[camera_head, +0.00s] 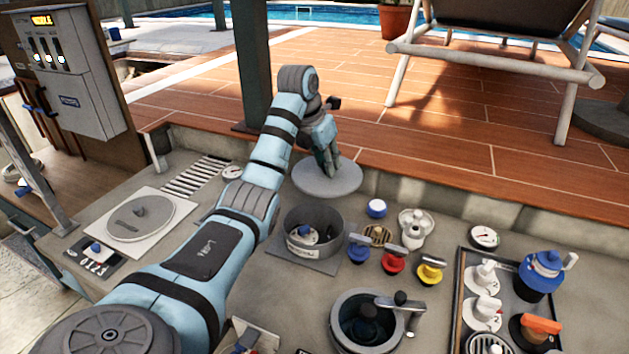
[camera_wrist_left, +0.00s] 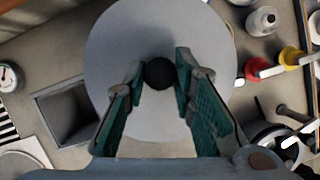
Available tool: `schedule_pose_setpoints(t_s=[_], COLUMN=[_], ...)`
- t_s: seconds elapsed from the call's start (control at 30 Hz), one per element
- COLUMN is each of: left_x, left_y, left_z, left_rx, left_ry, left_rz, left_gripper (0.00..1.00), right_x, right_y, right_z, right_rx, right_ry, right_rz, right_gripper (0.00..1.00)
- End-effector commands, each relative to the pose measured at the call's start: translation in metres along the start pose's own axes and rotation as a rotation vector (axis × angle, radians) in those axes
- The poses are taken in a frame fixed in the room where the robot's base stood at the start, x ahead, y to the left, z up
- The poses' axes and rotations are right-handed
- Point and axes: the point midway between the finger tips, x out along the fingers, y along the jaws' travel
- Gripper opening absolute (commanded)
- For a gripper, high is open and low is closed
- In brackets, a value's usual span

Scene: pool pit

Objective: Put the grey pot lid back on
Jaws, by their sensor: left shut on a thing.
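The grey pot lid (camera_head: 327,181) is a flat round disc with a dark knob, seen in the wrist view (camera_wrist_left: 159,74). My left gripper (camera_head: 330,166) is shut on that knob, with its fingertips on either side of it in the wrist view (camera_wrist_left: 160,78). The lid is held behind an open grey round pot (camera_head: 302,252) in the head view. The pot has a label on its front, stands on a square plate, and shows a blue-topped item inside. My right gripper is not in view.
Blue, red (camera_head: 393,262) and yellow (camera_head: 431,269) valve handles stand right of the pot. Another open round vessel (camera_head: 340,322) is in front, with a lever at its rim. A tray (camera_head: 458,290) of fittings is at right. A white plate with a disc (camera_head: 140,219) is at left.

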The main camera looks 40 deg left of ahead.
Motion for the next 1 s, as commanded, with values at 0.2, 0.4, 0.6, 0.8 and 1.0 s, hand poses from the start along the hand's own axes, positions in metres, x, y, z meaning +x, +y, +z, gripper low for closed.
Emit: schedule_pose_setpoints(t_s=[0.2,0.4,0.6,0.8,1.0], left_x=[0.026,0.048,0.069,0.078,0.076], left_y=[-0.001,-0.007,-0.006,-0.005,-0.005], left_z=[-0.047,-0.067,-0.076,-0.081,-0.08], left_rx=[0.152,0.188,0.185,0.183,0.182], left_ry=[0.006,0.001,0.001,0.001,0.001], left_rz=[-0.059,-0.086,-0.084,-0.082,-0.082], left_gripper=[0.0,0.0,0.0,0.0,0.0], right_x=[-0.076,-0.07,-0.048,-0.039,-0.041], right_y=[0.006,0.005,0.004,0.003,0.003], right_z=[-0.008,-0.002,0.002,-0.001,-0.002], right_rx=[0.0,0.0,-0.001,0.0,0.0], right_ry=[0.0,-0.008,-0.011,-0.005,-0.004], right_rz=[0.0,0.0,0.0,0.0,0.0], right_gripper=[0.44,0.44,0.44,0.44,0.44])
